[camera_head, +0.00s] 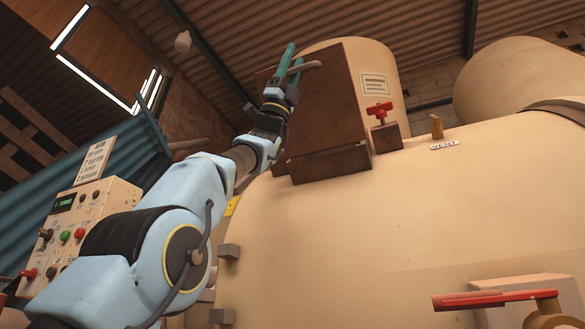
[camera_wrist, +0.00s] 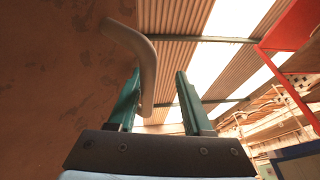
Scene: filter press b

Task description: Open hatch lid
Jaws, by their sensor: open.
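The hatch lid (camera_head: 322,98) is a rusty brown plate standing steeply raised above its brown hatch frame (camera_head: 330,163) on top of the cream tank. A grey bar handle (camera_head: 306,68) sticks out near the lid's upper left edge. My gripper (camera_head: 293,56) is at this handle, its teal fingers apart. In the wrist view the lid (camera_wrist: 50,75) fills the left side. The curved handle (camera_wrist: 145,60) runs down from it beside the left finger of my open gripper (camera_wrist: 157,76). I cannot tell whether finger and handle touch.
A red valve (camera_head: 379,110) and a small post (camera_head: 436,127) stand on the cream tank (camera_head: 420,210) right of the hatch. A red lever (camera_head: 495,298) is at lower right. A control panel (camera_head: 78,230) stands at left, behind my arm.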

